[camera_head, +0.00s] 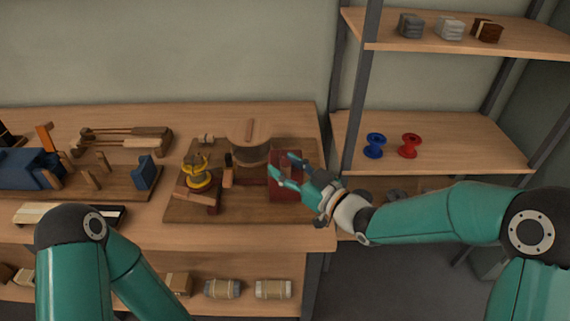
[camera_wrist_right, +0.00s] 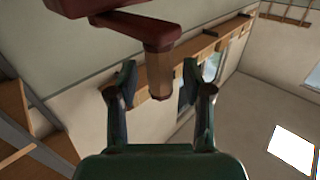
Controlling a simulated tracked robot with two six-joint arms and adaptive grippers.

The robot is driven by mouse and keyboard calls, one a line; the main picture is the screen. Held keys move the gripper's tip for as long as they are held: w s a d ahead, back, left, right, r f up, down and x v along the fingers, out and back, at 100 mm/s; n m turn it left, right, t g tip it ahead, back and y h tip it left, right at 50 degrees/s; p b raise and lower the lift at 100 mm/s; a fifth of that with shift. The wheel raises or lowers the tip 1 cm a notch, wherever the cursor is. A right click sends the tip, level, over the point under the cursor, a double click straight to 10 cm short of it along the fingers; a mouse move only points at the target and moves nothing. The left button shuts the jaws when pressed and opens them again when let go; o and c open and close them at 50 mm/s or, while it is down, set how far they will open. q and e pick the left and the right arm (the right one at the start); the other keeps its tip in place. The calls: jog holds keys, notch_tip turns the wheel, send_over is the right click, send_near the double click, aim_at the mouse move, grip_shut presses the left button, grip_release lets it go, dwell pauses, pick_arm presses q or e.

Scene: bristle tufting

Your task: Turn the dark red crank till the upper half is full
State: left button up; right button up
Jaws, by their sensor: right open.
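The dark red crank (camera_wrist_right: 142,27) shows at the top of the right wrist view, its wooden grip (camera_wrist_right: 159,72) hanging between my right fingers. My right gripper (camera_wrist_right: 155,84) is open, with one finger on each side of the grip and apparent gaps to it. In the head view, my right gripper (camera_head: 281,170) reaches in from the right, over a dark red part (camera_head: 287,190) that the fingers partly cover. Left of it stands a round drum (camera_head: 251,153) with a wooden top; its fill cannot be made out. My left gripper is out of view.
The machine's board (camera_head: 235,212) also carries a yellow piece (camera_head: 199,178) and a smaller dark red part (camera_head: 214,199). A blue vise-like tool (camera_head: 32,170) stands at left. Blue (camera_head: 375,146) and red (camera_head: 410,146) spools sit on the right shelf, behind my right arm.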

jog(key=shift+w+a, duration=0.1)
jog(key=shift+w, duration=0.05)
jog(key=shift+c, duration=0.3)
grip_shut()
jog(key=shift+d+g, duration=0.2)
jog(key=shift+g, duration=0.1)
